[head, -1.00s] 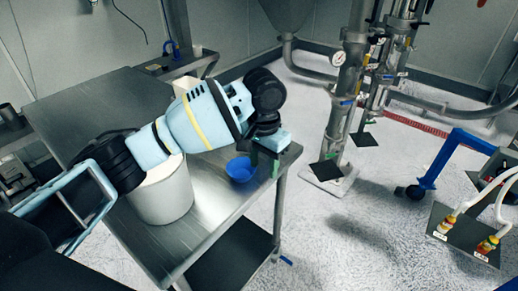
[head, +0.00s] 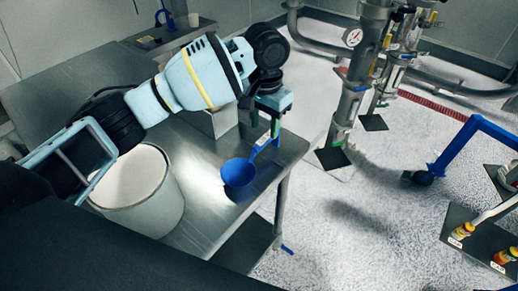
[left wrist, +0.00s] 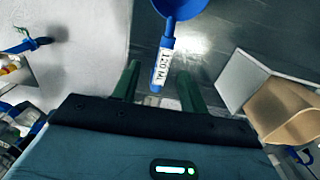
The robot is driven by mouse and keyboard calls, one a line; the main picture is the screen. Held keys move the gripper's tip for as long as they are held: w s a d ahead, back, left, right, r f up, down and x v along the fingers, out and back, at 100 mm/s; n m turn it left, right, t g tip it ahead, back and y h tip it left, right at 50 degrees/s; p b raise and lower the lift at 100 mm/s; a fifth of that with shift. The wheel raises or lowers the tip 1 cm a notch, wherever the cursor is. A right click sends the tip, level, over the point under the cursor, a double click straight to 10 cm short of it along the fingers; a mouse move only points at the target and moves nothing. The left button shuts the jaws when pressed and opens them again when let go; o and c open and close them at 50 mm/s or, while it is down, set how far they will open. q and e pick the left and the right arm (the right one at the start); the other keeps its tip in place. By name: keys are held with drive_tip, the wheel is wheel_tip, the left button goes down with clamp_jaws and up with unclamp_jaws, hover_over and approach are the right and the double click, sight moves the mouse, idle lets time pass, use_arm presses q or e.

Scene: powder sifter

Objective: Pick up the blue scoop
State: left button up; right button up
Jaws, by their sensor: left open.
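The blue scoop (head: 238,173) rests on the metal table near its right edge, with its handle pointing up and right in the head view. In the left wrist view its bowl (left wrist: 180,8) is cut off by the top edge, and its handle carries a white "120 ML" label. My left gripper (head: 267,122) is open over the handle end. In the left wrist view its two green fingers (left wrist: 158,72) stand either side of the handle's end, apart from each other. Whether they touch it cannot be told. My right gripper is out of view.
A white bucket (head: 140,190) stands on the metal table (head: 205,218), left of the scoop. A box-like container (left wrist: 285,108) is right of the fingers in the wrist view. Steel pipework (head: 350,100) and a blue frame (head: 450,150) stand on the floor to the right.

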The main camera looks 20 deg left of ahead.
sight(262, 141)
use_arm(q)
wheel_tip(262, 141, down, 2)
drive_tip(key=shift+w+a+f, duration=0.1)
drive_tip(key=shift+w+f, duration=0.05)
drive_tip(key=shift+f, duration=0.05)
drive_tip(key=shift+a+f, duration=0.15)
drive_tip(key=shift+f, duration=1.15)
drive_tip(key=shift+a+f, duration=0.1)
drive_tip(key=shift+f, duration=1.15)
clamp_jaws()
